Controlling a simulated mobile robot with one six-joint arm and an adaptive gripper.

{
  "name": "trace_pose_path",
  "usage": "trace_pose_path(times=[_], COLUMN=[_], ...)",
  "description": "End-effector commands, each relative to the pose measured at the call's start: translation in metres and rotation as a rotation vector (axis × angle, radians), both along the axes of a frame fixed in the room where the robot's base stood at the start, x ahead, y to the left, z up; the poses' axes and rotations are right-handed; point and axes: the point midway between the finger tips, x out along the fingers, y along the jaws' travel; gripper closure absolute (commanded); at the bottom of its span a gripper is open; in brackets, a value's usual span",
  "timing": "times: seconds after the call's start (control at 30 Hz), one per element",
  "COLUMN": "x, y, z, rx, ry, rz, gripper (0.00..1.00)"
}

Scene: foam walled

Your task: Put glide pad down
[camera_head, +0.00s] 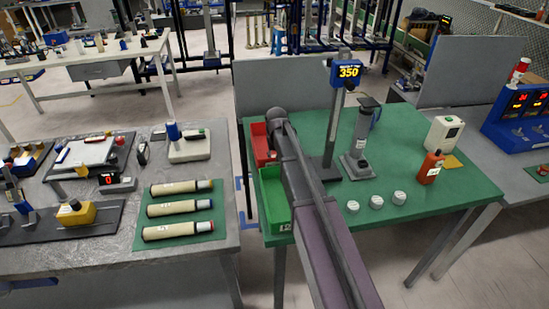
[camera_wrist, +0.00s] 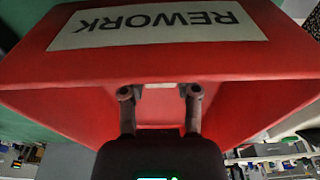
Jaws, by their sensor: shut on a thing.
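In the wrist view my gripper (camera_wrist: 159,93) has its two fingertips spread apart, shut on the glide pad. Only a thin pale edge of the pad (camera_wrist: 159,86) shows between the tips; most of it is hidden. The gripper is right at a red bin (camera_wrist: 35,75), whose REWORK label (camera_wrist: 158,22) appears upside down. In the head view the red bin (camera_head: 260,142) stands at the left edge of the green table, partly hidden by my arm, which also hides my gripper. I cannot tell how far the pad is above the bin's floor.
A green bin (camera_head: 273,200) stands in front of the red one. Three white round pads (camera_head: 376,202) lie on the green table (camera_head: 430,190).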

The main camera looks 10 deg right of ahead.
Motion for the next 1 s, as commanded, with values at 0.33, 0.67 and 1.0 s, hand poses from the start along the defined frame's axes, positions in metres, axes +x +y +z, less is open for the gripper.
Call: trace_pose_path(times=[0.33,0.67,1.0], x=[0.000,0.000,-0.001], y=[0.000,0.000,-0.001], z=[-0.003,-0.002,0.011], rx=[0.000,0.000,0.000], ry=[0.000,0.000,0.000], rz=[0.000,-0.001,-0.001], gripper=[0.24,0.24,0.24])
